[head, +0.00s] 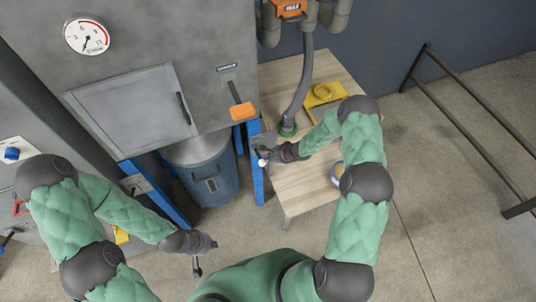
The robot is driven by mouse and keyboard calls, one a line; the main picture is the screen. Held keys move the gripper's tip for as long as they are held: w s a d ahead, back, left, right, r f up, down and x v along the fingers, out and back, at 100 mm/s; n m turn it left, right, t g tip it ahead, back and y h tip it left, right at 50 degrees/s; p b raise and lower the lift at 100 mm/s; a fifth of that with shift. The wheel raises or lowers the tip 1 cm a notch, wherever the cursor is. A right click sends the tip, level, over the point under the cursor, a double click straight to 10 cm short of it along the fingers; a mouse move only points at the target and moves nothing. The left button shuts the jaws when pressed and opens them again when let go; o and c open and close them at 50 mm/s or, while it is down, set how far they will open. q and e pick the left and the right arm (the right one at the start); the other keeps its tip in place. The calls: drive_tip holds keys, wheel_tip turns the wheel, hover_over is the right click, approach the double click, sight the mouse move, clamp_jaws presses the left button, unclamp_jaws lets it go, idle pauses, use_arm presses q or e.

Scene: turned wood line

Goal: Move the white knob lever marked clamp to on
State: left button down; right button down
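A small white knob (262,163) shows at the blue post on the left edge of the wooden table. It appears to be the lever's knob, but its marking is too small to read, and its on or off position cannot be told. My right gripper (266,154) is right at the knob, reaching in from the right. Its fingers are small and dark, so I cannot tell whether they touch or grip the knob. My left gripper (197,269) hangs low over the floor, away from the lever, with its fingers pointing down; its opening is unclear.
A grey machine with a gauge (87,36) and an orange-handled lever (242,110) stands behind. A blue-grey bin (208,175) sits beneath it. A hose (301,90) meets the wooden table (298,190), with a yellow item (322,95) behind. Floor at right is mostly open, with a dark rail (470,125).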

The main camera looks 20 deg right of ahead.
drive_tip(key=shift+w+r+p, duration=0.2)
drive_tip(key=shift+r+p, duration=0.3)
drive_tip(key=shift+p, duration=0.05)
drive_tip(key=shift+r, duration=0.1)
drive_tip(key=shift+r+p, duration=0.65)
drive_tip(key=shift+p, duration=0.2)
